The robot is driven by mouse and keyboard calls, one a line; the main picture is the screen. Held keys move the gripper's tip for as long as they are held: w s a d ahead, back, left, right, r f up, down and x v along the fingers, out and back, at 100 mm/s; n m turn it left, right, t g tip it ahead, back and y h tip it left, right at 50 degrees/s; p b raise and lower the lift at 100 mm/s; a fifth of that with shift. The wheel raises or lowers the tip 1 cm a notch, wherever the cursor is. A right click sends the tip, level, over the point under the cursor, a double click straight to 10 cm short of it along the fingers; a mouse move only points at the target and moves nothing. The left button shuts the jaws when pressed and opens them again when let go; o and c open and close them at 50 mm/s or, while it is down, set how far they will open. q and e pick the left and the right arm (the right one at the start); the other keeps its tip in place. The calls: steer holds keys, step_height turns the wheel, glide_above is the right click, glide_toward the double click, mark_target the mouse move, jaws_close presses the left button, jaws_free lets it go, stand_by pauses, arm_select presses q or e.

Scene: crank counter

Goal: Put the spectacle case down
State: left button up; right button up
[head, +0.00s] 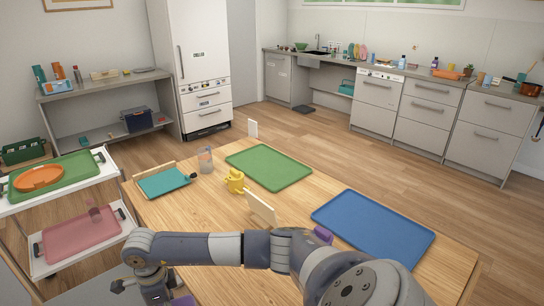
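No spectacle case can be made out with certainty. A purple object (323,234) lies on the wooden table (205,218), partly hidden behind my arm. Another purple patch (183,300) shows at the bottom edge beside the end of the arm; it is cut off, and I cannot tell what it is. One arm, seemingly my right, crosses the bottom of the head view from right to left. Its wrist end bends down at lower left, with my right gripper (150,288) mostly hidden or cut off. My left gripper is not in view.
The table holds a green tray (268,167), a blue tray (375,228), a yellow mug (235,181), a clear cup (205,160), a teal board (163,182) and an upright cream panel (261,207). A trolley (105,168) stands at left. Both trays are empty.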

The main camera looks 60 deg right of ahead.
steer(key=w+d+r+m+p, duration=0.2)
steer(key=w+d+m, duration=0.35)
steer(key=m, duration=0.95)
steer(key=w+d+b, duration=0.1)
steer(key=d+b, duration=0.1)
steer(key=d, duration=0.2)
steer(key=d+f+b, duration=0.1)
steer(key=d+b, duration=0.2)
steer(key=d, duration=0.1)
steer(key=w+d+b, duration=0.1)
steer(key=d+b, duration=0.1)
steer(key=d, duration=0.3)
steer(key=shift+w+f+b, duration=0.2)
steer(key=shift+w+b, duration=0.1)
steer(key=shift+b, duration=0.1)
steer(key=shift+d+r, duration=0.1)
steer(key=shift+d, duration=0.25)
steer(key=shift+d+b, duration=0.25)
steer(key=shift+b, duration=0.15)
steer(key=f+b, duration=0.3)
steer(key=shift+d+n, duration=0.3)
steer(key=shift+d, duration=0.05)
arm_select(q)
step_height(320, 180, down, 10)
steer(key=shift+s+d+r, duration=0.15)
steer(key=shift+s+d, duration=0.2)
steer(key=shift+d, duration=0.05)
arm_select(e)
steer(key=shift+w+f, duration=0.1)
steer(key=shift+f, duration=0.15)
